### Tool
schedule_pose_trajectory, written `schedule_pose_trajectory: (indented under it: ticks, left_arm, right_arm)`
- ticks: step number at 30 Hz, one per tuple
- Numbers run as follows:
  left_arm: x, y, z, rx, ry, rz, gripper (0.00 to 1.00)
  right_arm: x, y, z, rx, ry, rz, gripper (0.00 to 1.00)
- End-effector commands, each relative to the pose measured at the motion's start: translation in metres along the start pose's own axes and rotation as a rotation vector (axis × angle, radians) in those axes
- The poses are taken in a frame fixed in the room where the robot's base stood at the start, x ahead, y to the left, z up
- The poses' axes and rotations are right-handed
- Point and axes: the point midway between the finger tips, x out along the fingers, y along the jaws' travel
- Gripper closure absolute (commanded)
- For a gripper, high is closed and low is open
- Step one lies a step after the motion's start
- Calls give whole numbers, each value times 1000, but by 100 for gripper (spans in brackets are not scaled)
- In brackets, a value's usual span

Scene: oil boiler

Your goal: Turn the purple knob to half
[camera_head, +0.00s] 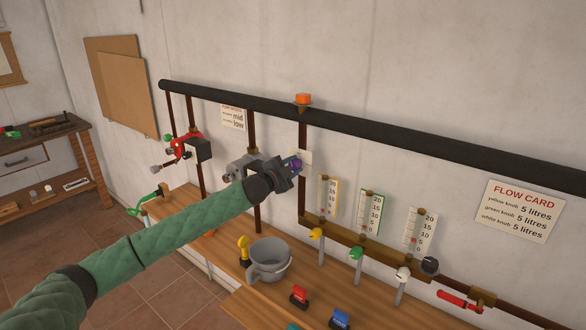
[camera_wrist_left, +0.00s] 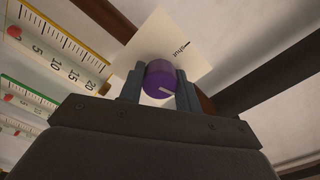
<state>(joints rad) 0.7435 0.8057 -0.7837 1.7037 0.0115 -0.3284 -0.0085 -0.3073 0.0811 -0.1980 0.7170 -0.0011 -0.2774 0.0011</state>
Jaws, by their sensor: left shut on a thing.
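The purple knob (camera_head: 297,163) is on the wall pipework, on the vertical pipe below the orange cap. My left gripper (camera_head: 292,165) reaches it from the left and is shut on it. In the left wrist view, the purple knob (camera_wrist_left: 162,80) sits between the two fingers (camera_wrist_left: 160,92). A white line mark on the knob's face points to the lower right in that view. Behind the knob is a white card (camera_wrist_left: 172,45) with the word "shut" partly readable; the rest is hidden. My right gripper is not in view.
Three gauges (camera_head: 369,212) hang right of the knob, above yellow, green and white knobs. A grey pot (camera_head: 268,262) and a yellow object (camera_head: 244,249) stand on the wooden bench (camera_head: 205,240) below my arm. A black pipe (camera_head: 400,135) runs above.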

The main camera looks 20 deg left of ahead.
Motion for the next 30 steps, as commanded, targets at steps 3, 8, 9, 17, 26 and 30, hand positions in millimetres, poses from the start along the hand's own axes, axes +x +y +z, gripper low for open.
schedule_pose_trajectory:
  ticks: [3, 8, 9, 17, 26, 30]
  left_arm:
    - [0, 0, 0, 87, 0, 1, 89]
    - [0, 0, 0, 181, -1, 0, 89]
    - [0, 0, 0, 200, -1, 0, 89]
    - [0, 2, 0, 273, 0, 2, 89]
    - [0, 2, 1, 289, 0, 2, 89]
    - [0, 2, 1, 288, 0, 3, 89]
  right_arm:
    - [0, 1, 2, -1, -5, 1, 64]
    - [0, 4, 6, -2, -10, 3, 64]
    - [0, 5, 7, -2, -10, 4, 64]
    - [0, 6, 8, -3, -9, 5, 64]
    - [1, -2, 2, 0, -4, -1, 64]
    - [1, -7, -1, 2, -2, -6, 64]
